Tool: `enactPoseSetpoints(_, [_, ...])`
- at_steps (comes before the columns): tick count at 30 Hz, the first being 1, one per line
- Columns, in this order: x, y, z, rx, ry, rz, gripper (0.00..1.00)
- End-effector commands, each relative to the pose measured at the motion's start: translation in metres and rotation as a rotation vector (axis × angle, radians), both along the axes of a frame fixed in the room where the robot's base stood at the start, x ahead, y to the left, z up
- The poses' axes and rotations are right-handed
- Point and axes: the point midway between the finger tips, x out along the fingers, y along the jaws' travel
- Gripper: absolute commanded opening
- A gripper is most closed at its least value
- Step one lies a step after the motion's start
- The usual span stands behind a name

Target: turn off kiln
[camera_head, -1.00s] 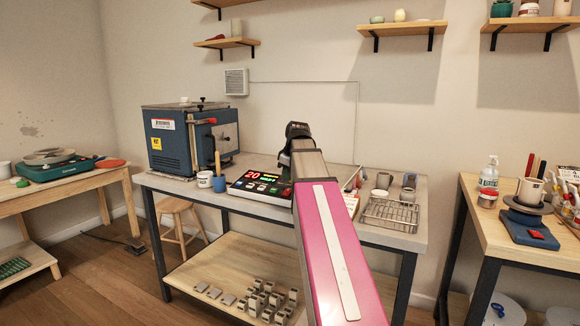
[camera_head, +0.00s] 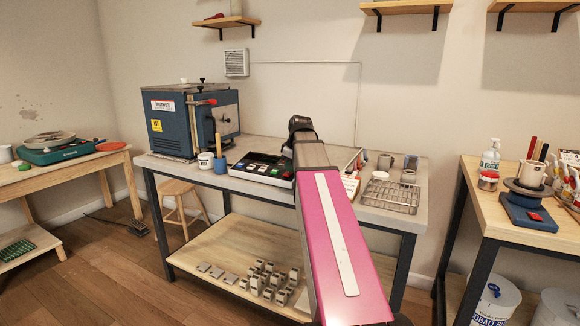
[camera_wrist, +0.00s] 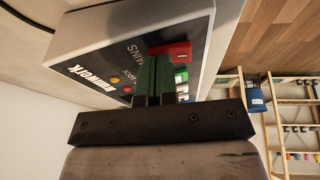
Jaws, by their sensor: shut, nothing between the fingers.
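The blue kiln (camera_head: 172,122) stands at the left end of the grey workbench with its door side facing right. In the head view my arm hides the fingertips.
A white mug (camera_head: 206,160) and a blue pot with a tool (camera_head: 220,164) stand between kiln and control box. A wire rack (camera_head: 390,197) and several cups lie right of my arm. A stool (camera_head: 182,200) stands under the bench's left end.

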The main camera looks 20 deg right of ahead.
Motion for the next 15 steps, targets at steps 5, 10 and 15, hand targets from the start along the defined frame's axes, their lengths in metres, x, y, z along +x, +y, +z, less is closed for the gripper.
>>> enactPoseSetpoints(5, [-0.0003, 0.0003, 0.0007, 0.0, 0.0, 0.0, 0.0])
enactPoseSetpoints(10, [-0.0024, 0.0021, 0.0008, 0.0, 0.0, 0.0, 0.0])
enactPoseSetpoints(15, [-0.0075, 0.0069, 0.0012, 0.0, 0.0, 0.0, 0.0])
